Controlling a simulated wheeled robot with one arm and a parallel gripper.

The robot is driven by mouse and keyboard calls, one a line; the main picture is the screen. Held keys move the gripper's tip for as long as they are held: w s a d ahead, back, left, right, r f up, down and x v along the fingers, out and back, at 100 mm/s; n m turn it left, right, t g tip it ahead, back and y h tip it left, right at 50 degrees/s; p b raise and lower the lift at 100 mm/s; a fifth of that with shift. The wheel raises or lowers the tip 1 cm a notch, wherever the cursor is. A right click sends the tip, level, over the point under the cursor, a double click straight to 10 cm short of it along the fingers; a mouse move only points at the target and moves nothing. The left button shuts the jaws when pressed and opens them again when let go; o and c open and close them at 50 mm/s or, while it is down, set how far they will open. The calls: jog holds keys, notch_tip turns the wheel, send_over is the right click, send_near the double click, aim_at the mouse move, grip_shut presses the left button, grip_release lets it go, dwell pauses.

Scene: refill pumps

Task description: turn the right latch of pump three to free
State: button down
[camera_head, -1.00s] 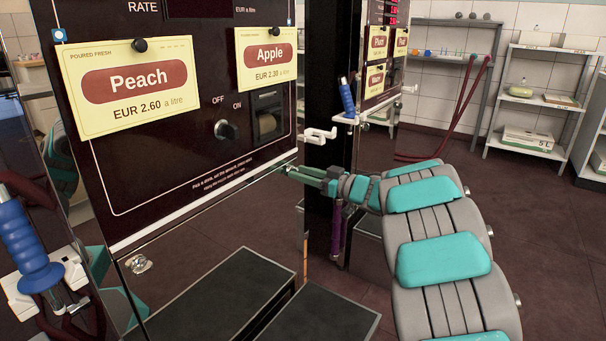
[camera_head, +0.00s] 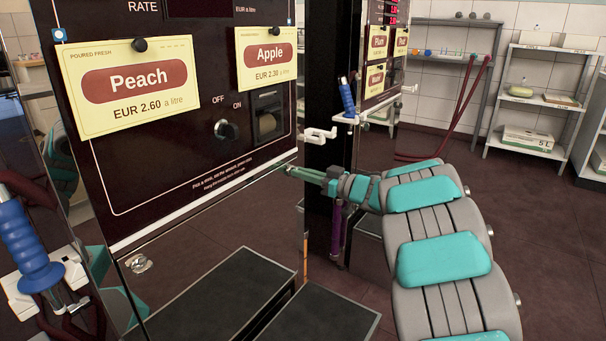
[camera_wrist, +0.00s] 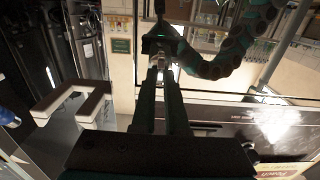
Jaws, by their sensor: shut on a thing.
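The pump's dark front panel (camera_head: 190,190) carries the Peach and Apple cards; no pump number is readable. My gripper (camera_head: 289,170) reaches the right end of the panel's lower edge, where the right latch is hidden by the fingers in the head view. In the wrist view, my gripper (camera_wrist: 161,78) is shut on a small shiny metal piece (camera_wrist: 166,76), which looks like the right latch. Its turn position cannot be told. A round metal latch (camera_head: 138,264) shows at the lower left of the same pump, apart from my gripper.
An off/on knob (camera_head: 226,130) sits above my gripper on the panel. A white nozzle holder (camera_head: 320,135) sticks out at the pump's right side. A blue nozzle (camera_head: 28,245) hangs at the left. Dark step boxes (camera_head: 225,292) stand below. Floor at the right is clear.

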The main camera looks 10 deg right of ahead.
jog(key=shift+n, duration=0.3)
jog(key=shift+s+a+f+n+b, duration=0.1)
jog(key=shift+n+b, duration=2.15)
jog(key=shift+n, duration=0.6)
jog(key=shift+s+a+f+n+b, duration=0.1)
jog(key=shift+f+n+b, duration=0.05)
jog(key=shift+n+b, duration=2.45)
jog(key=shift+f+n+b, duration=0.1)
jog(key=shift+n+b, duration=1.85)
jog(key=shift+n, duration=1.2)
jog(key=c, duration=0.9)
grip_release()
jog(key=shift+c, duration=0.2)
jog(key=shift+d+r, duration=0.1)
